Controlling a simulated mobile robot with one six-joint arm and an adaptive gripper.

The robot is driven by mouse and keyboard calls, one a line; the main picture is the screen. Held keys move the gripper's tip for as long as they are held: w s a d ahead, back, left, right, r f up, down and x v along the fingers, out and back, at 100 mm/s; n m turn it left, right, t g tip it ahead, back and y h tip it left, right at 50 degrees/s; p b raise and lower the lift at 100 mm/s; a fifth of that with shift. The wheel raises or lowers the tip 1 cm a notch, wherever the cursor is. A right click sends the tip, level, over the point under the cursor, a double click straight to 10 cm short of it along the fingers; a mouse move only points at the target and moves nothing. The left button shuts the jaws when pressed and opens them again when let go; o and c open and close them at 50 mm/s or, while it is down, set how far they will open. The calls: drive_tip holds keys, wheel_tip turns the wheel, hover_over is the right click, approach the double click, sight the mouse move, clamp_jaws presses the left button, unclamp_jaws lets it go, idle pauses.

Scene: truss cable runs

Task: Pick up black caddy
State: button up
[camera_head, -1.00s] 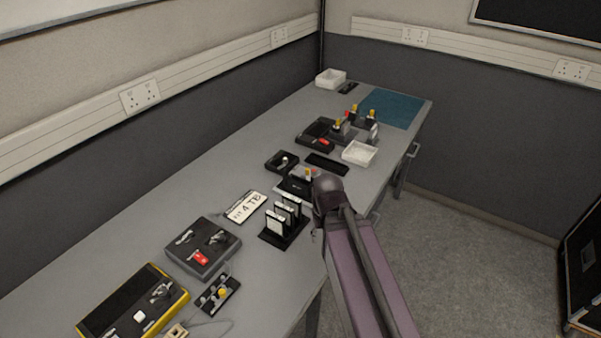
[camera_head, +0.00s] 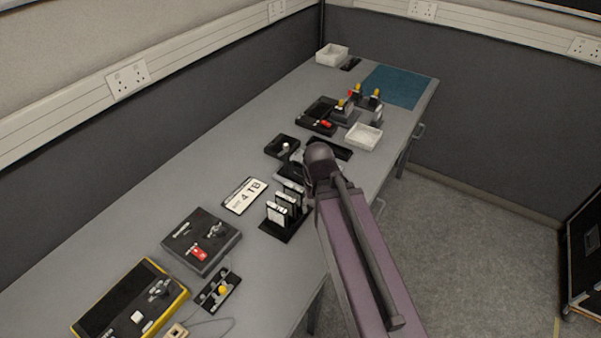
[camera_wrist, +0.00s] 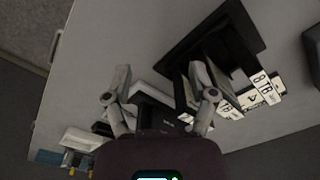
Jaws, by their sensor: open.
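A black rack (camera_head: 285,232) on the bench holds several upright slim black caddies (camera_head: 280,211) with white fronts. The rack (camera_wrist: 247,30) also fills the upper right of the wrist view, with white labels on the caddy fronts beside it. My gripper (camera_wrist: 162,75) is open above the bench, its fingers apart. One finger overlaps the caddies in the picture; I cannot tell if it touches. A dark box with a pale edge (camera_wrist: 152,97) shows between and below the fingers, partly hidden. In the head view my arm hides the gripper.
A white 4 TB card (camera_head: 244,196) lies left of the rack. A black-and-grey unit with a red part (camera_head: 201,241) and a yellow-edged case (camera_head: 130,300) lie nearer. A white tray (camera_head: 364,136) and blue mat (camera_head: 398,86) are farther back. The bench's left strip is clear.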

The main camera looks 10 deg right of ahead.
drive_tip(key=w+r+n+p, duration=0.4)
drive_tip(key=w, duration=0.6)
drive_tip(key=w+r+n+p, duration=0.5)
drive_tip(key=w, duration=0.5)
drive_tip(key=shift+w+r+p, duration=0.2)
drive_tip(key=shift+r+p, duration=0.1)
drive_tip(key=shift+f, duration=0.15)
drive_tip(key=b, duration=0.9)
hover_over(301, 167)
wheel_tip(301, 167, down, 8)
drive_tip(key=shift+s+a+f, duration=0.15)
drive_tip(key=shift+s+a, duration=0.1)
drive_tip(key=shift+s, duration=0.2)
drive_tip(key=shift+f, duration=0.1)
drive_tip(key=shift+d+f+b, duration=0.1)
drive_tip(key=shift+f+b, duration=2.35)
drive_tip(key=shift+f, duration=0.05)
drive_tip(key=shift+s, duration=0.1)
clamp_jaws()
